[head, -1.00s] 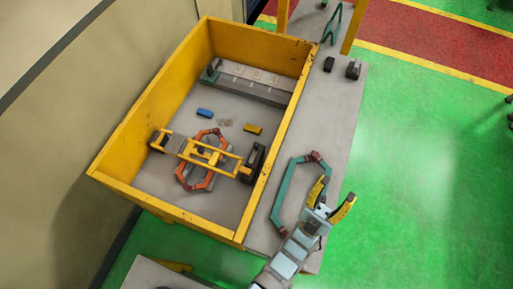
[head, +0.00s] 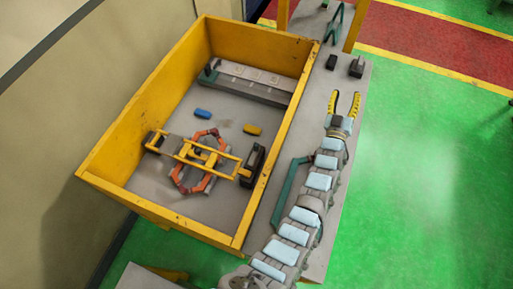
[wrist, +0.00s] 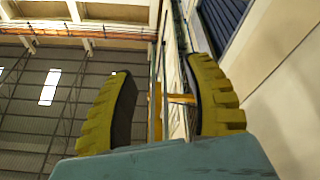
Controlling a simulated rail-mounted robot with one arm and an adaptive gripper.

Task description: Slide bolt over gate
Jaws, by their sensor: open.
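A yellow barred gate (head: 205,154) lies across an orange octagonal coil (head: 181,181) inside the yellow-walled box. A dark block (head: 252,165) stands at the gate's right end, and a smaller dark block (head: 153,141) stands at its left end. I cannot tell which part is the bolt. My gripper (head: 345,100) is above the grey ledge right of the box, well apart from the gate. Its yellow fingers are spread and empty. In the wrist view, the open fingers (wrist: 157,70) frame only the ceiling and wall.
The box's yellow wall (head: 272,145) stands between my arm and the gate. Two dark blocks, one at the ledge's far end (head: 356,67), are close beyond my fingers. Blue (head: 203,113) and yellow (head: 252,129) pieces lie inside.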

